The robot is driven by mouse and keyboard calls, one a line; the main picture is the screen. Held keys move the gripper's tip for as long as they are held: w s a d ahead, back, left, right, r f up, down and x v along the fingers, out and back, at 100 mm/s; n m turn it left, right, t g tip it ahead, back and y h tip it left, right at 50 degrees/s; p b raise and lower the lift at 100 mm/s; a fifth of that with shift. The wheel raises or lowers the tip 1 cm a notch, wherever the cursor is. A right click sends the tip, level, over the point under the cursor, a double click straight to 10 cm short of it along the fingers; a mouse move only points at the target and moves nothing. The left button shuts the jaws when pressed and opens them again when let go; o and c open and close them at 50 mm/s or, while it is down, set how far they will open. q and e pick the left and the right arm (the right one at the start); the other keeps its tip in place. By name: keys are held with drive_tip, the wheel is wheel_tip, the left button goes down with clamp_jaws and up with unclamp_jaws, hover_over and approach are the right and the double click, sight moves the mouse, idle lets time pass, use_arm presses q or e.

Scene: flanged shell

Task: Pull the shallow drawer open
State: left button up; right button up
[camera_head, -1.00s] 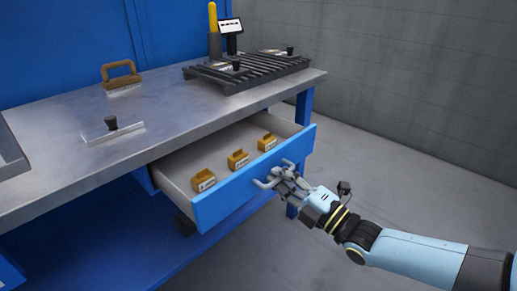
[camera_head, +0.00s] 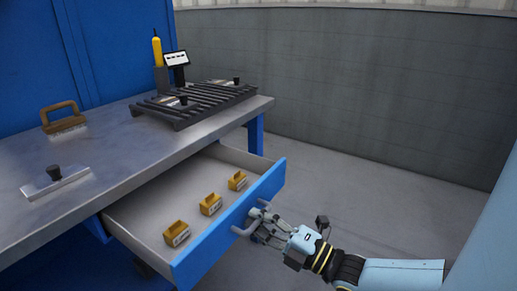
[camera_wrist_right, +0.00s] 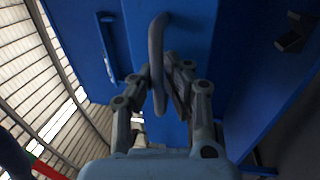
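The shallow drawer (camera_head: 148,208) stands well out from under the workbench, with its light tray interior showing. Its blue front (camera_head: 225,240) carries a grey bar handle (camera_head: 247,222). My right gripper (camera_head: 258,225) is at this handle, in front of the drawer front. In the right wrist view, the handle (camera_wrist_right: 157,45) passes between the fingers of the right gripper (camera_wrist_right: 165,80), which are closed in on it. Several orange-brown blocks with labels, such as the middle one (camera_head: 210,204), lie in the drawer. My left gripper is not in view.
The metal benchtop (camera_head: 110,145) bears a dark roller rack (camera_head: 195,103), a brown-handled tool (camera_head: 63,118) and a flat plate with a black knob (camera_head: 56,180). A grey wall (camera_head: 350,90) stands behind. The floor right of the drawer is clear.

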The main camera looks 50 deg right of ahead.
drive_tip(key=o, duration=0.4)
drive_tip(key=v, duration=1.2)
drive_tip(key=s+a+f+m+g+h, duration=0.15)
drive_tip(key=f+m+g, duration=0.25)
drive_tip(key=f, duration=0.7)
drive_tip(key=a+f+m+g+h, duration=0.1)
drive_tip(key=a+f+m+g, duration=0.3)
drive_tip(key=f, duration=0.8)
drive_tip(key=s+f+m+g, duration=0.3)
drive_tip(key=s+f+g, duration=0.1)
drive_tip(key=s, duration=0.3)
drive_tip(key=s+a+f+m+g, duration=0.1)
drive_tip(key=s+f+m+g, duration=0.2)
drive_tip(key=s, duration=0.4)
drive_tip(key=s+a+f+m+g, duration=0.1)
drive_tip(key=s+f+m+g, duration=0.3)
drive_tip(key=s, duration=0.3)
drive_tip(key=shift+a+f+m+g, duration=0.2)
drive_tip(key=shift+f+m+g, duration=0.1)
drive_tip(key=shift+f+m, duration=0.1)
